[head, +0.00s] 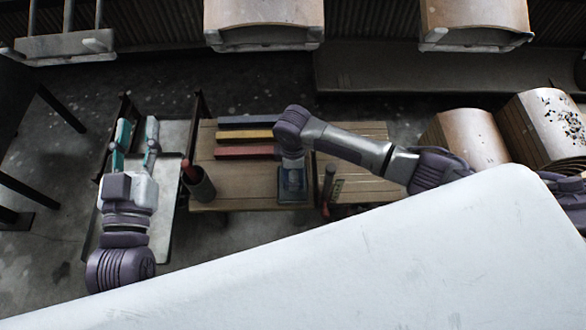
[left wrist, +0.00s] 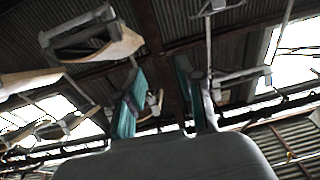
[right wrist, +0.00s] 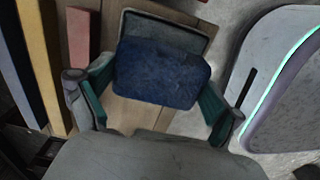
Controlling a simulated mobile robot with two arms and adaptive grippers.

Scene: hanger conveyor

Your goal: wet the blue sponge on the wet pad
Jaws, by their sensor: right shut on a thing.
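The blue sponge (right wrist: 162,75) is between the fingers of my right gripper (right wrist: 155,100), which is shut on it. The sponge covers part of a dark, rimmed pad (right wrist: 165,27) in the right wrist view. In the head view my right gripper (head: 292,182) points down over this pad (head: 295,199) on the wooden bench; I cannot tell whether the sponge touches it. My left gripper (head: 136,140) is open and empty, over the left side; its spread green-padded fingers (left wrist: 165,105) also show in the left wrist view.
Blue (head: 250,121), yellow (head: 246,135) and red (head: 246,152) bars lie on the wooden bench (head: 235,190). A dark cup (head: 201,188) with a red-handled tool stands to the left. A brush-like tool (head: 334,187) is right of the pad. Curved wooden pieces (head: 264,18) hang at the back.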

